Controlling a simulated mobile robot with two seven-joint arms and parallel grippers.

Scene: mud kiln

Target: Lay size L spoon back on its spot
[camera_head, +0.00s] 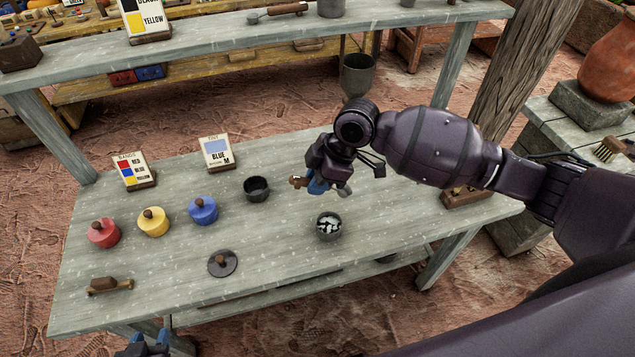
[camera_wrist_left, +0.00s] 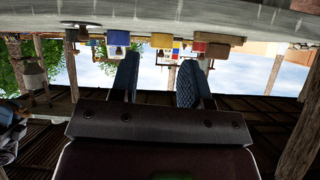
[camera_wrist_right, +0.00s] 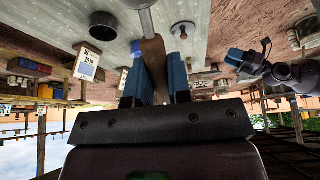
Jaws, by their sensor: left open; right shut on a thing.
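My right gripper (camera_head: 320,182) is shut on a spoon with a wooden handle (camera_head: 298,181) and a metal end, above the back middle of the grey table. In the right wrist view, the brown handle (camera_wrist_right: 152,58) sits between the blue fingers and its metal shaft (camera_wrist_right: 147,20) extends toward the top edge. No size mark is readable on it. A brown wooden block (camera_head: 466,196) lies at the table's right end, partly hidden by my right arm. My left gripper (camera_head: 146,346) is low at the bottom edge, in front of the table; its fingers (camera_wrist_left: 160,82) are apart and empty.
Red (camera_head: 103,233), yellow (camera_head: 153,222) and blue (camera_head: 203,210) lidded pots stand left. A dark open pot (camera_head: 257,189), a dark lid (camera_head: 222,263) and a pot with pale pieces (camera_head: 329,226) are near the middle. Sign cards (camera_head: 217,150) stand behind. The front right is clear.

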